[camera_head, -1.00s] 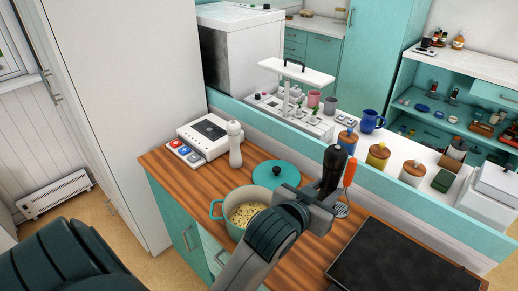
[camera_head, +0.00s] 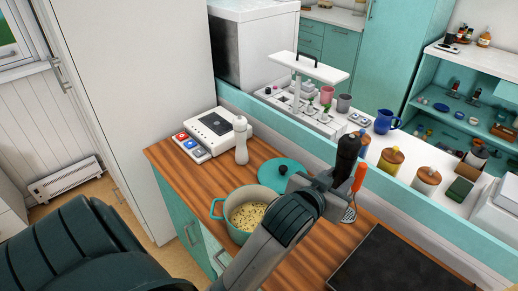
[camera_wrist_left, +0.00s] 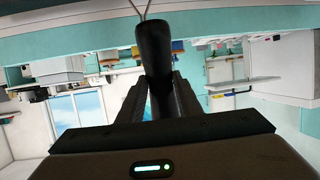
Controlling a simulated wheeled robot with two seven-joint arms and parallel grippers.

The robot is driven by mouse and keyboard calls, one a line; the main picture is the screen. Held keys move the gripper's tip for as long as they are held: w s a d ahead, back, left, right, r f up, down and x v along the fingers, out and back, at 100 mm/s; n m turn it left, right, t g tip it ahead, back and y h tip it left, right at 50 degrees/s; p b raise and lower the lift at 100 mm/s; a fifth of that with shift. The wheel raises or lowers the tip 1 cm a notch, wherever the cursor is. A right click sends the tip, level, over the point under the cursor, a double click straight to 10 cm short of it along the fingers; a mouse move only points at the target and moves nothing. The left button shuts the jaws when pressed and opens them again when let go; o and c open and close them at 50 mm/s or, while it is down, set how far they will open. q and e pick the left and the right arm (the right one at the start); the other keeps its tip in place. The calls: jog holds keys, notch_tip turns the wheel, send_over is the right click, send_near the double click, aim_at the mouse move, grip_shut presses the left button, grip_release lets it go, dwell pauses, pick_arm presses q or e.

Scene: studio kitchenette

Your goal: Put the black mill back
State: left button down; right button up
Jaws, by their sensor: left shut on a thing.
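The black mill (camera_head: 347,150) is upright in my left gripper (camera_head: 338,180), on the right part of the wooden counter. The gripper is shut on it. In the left wrist view the mill (camera_wrist_left: 154,50) stands between the two fingers (camera_wrist_left: 160,98). The gripper hides its lower part in the head view, so I cannot tell whether its base touches the counter. A white mill (camera_head: 241,140) stands upright at the back left of the counter. My right gripper is not in view.
A teal pot (camera_head: 246,213) of food stands left of my left gripper, with its teal lid (camera_head: 282,174) behind. An orange-handled utensil (camera_head: 357,180) is just right of the black mill. A black hob (camera_head: 400,266) lies front right. Bare wood (camera_head: 185,165) shows at left.

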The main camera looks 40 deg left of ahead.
pick_arm(q)
jog(key=w+a+f+n+g+y+b, duration=0.2)
jog(key=w+a+n+g+y, duration=0.3)
jog(key=a, duration=0.8)
jog(key=w+a+f+n+g+y+b, duration=0.1)
jog(key=w+a+f+n+g+y, duration=0.1)
jog(key=w+a+n+g+y, duration=0.3)
jog(key=w+a+n+y, duration=0.3)
jog(key=w+a+n, duration=0.1)
jog(key=w+a, duration=0.3)
jog(key=shift+a+f+g+b, duration=0.3)
jog(key=shift+a+f+b, duration=0.05)
jog(key=shift+a, duration=0.95)
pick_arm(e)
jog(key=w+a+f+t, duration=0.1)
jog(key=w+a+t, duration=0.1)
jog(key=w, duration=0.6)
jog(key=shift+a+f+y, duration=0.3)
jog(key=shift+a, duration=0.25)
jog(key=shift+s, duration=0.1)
